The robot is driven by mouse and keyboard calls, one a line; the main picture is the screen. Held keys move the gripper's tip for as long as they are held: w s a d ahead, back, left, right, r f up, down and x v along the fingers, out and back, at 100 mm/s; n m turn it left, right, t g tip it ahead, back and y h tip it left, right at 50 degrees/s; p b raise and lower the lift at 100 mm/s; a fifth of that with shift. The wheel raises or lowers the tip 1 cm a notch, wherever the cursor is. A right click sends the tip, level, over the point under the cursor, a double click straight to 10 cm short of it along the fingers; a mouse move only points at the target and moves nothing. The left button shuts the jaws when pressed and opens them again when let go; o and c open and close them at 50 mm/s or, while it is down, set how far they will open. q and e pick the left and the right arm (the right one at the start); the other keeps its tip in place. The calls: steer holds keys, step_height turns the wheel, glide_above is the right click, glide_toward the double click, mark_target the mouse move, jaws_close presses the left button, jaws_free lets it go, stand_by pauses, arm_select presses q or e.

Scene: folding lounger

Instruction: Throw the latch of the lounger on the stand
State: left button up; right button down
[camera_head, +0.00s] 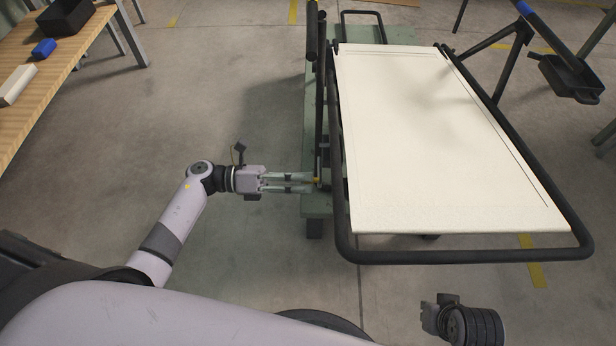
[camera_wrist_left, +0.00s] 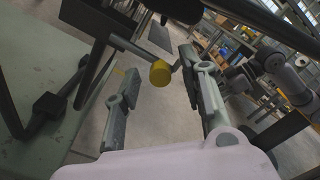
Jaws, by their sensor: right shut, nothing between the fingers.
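The lounger has a cream panel (camera_head: 440,140) in a dark tube frame and rests on a green stand (camera_head: 318,205). My right gripper (camera_head: 436,315) is shut and empty, low in the head view, below the lounger's near edge.
A wooden bench (camera_head: 40,75) at upper left holds a dark bin (camera_head: 65,17), a blue block (camera_head: 43,48) and a white block (camera_head: 17,85). A dark tray (camera_head: 570,76) on a post stands at upper right. Floor left of the stand is clear.

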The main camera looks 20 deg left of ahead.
arm_select(q)
steer(key=shift+x, duration=0.95)
steer(key=shift+c, duration=0.2)
jaws_close()
steer(key=shift+a, duration=0.1)
